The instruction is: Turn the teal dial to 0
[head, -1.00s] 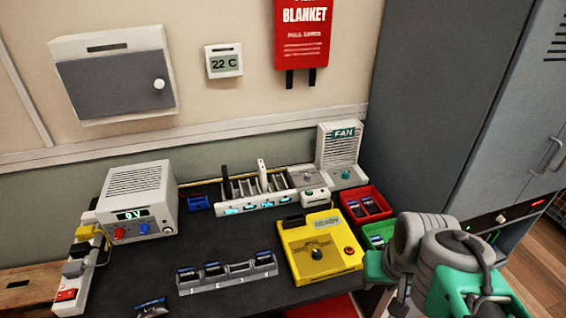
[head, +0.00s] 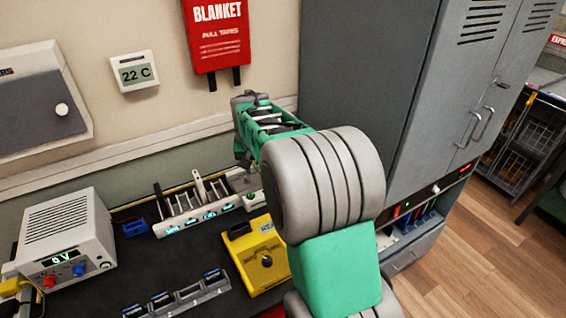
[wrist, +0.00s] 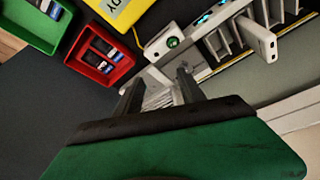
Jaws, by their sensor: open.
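The teal dial is not visible now; earlier it showed on the front base of the white FAN unit. My arm covers that unit in the head view. In the wrist view, part of a white slatted panel (wrist: 160,97), seemingly the FAN unit, shows between my fingers.
A small white box with a green button (wrist: 168,43) is close beyond the fingers. The red tray (wrist: 101,53) and green tray (wrist: 35,22) hold dark phones. The yellow device (head: 257,255) and rack (head: 200,208) stand left of my arm. A grey cabinet (head: 365,90) rises on the right.

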